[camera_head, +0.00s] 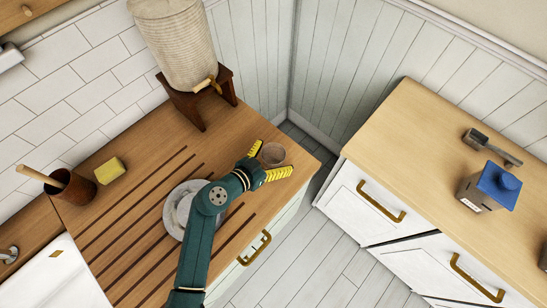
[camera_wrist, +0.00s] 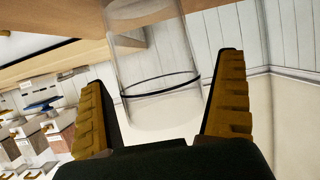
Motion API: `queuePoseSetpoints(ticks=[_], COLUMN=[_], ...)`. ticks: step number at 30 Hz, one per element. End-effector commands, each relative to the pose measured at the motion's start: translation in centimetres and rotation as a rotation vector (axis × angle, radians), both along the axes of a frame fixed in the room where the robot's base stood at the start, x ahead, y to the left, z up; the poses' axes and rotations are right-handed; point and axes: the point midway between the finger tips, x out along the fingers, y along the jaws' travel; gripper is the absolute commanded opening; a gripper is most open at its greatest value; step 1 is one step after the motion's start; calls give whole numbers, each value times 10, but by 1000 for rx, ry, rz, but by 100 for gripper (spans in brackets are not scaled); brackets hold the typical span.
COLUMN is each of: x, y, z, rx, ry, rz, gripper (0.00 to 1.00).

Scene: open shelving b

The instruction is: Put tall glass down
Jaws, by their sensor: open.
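The tall glass (camera_head: 273,153) is clear and seen from above in the head view, at the right end of the wooden counter (camera_head: 140,215), near its corner. In the wrist view the glass (camera_wrist: 155,75) is large and lies between the two yellow-padded fingers, with a dark ring around it. My gripper (camera_head: 273,162) is open, one finger on either side of the glass. In the wrist view the gripper (camera_wrist: 162,95) shows gaps beside the glass. The glass appears to stand on the counter; its base contact is not clearly visible.
A ribbed dispenser (camera_head: 175,42) on a wooden stand (camera_head: 200,105) stands behind. A plate (camera_head: 178,212) lies under my arm. A yellow sponge (camera_head: 109,171) and a brown cup (camera_head: 70,187) are at left. A second counter (camera_head: 410,130) holds a blue-topped box (camera_head: 490,188).

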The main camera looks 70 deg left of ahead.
Motion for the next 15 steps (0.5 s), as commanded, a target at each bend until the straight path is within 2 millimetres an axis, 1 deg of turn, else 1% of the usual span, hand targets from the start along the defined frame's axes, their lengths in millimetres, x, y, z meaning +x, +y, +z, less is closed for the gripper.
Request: queuePoseSetpoints(ticks=[3, 11, 12, 14, 15], x=[-1, -1, -1, -1, -1], y=[0, 0, 0, 0, 0], z=[0, 0, 0, 0, 1], rx=[0, -1, -1, -1, 1], ry=[0, 0, 0, 0, -2], rz=[0, 0, 0, 0, 0], gripper=[100, 50, 43, 31, 30])
